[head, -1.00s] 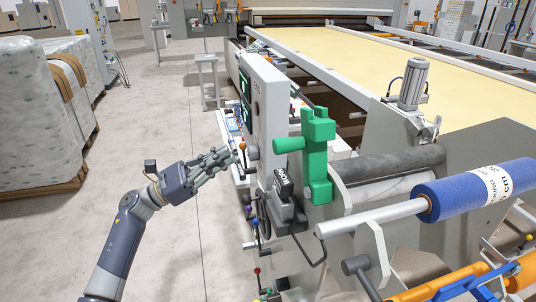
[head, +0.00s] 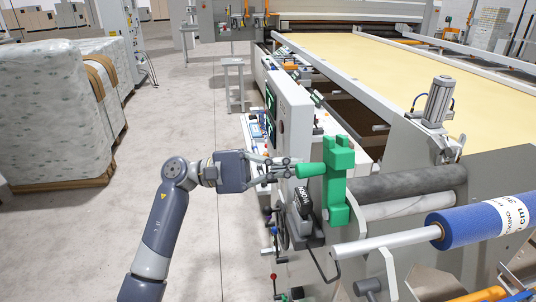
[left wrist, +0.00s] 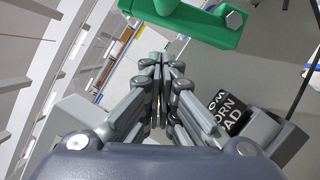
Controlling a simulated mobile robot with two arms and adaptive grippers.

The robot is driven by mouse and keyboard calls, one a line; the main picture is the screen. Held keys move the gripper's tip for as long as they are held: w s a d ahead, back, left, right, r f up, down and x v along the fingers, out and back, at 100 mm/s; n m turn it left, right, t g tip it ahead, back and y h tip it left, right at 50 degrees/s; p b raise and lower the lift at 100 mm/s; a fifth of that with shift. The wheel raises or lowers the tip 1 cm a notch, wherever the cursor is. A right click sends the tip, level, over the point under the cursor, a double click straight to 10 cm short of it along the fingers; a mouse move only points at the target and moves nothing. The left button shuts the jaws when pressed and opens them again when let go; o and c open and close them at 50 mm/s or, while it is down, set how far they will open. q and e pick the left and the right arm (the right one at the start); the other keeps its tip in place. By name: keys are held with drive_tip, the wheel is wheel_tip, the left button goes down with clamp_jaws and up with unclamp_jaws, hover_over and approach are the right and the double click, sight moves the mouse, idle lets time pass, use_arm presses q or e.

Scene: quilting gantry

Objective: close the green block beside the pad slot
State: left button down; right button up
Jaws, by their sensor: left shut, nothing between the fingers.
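The green block (head: 337,182) stands upright on the side of the machine. Its round green knob (head: 310,170) sticks out to the left. The block also shows at the top of the left wrist view (left wrist: 205,24). Below and left of it is a dark pad piece (head: 303,199) with white lettering, in a grey holder; its label shows in the left wrist view (left wrist: 226,114). My left gripper (head: 289,169) is shut and empty, its fingertips just left of the knob. I cannot tell whether they touch it. My right gripper is out of view.
A grey control panel (head: 289,125) stands right behind my left fingers. A blue roll (head: 485,221) on a pale bar (head: 385,243) and dark rollers lie to the right. Small levers with coloured balls are below. The floor (head: 175,125) at left is clear up to wrapped stacks (head: 60,120).

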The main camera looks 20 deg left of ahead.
use_arm(q)
drive_tip(key=s, duration=0.1)
drive_tip(key=s+d+r+p, duration=0.1)
drive_tip(key=shift+s+d+r+p, duration=0.1)
drive_tip(key=shift+s+r+p, duration=0.2)
drive_tip(key=shift+s, duration=0.05)
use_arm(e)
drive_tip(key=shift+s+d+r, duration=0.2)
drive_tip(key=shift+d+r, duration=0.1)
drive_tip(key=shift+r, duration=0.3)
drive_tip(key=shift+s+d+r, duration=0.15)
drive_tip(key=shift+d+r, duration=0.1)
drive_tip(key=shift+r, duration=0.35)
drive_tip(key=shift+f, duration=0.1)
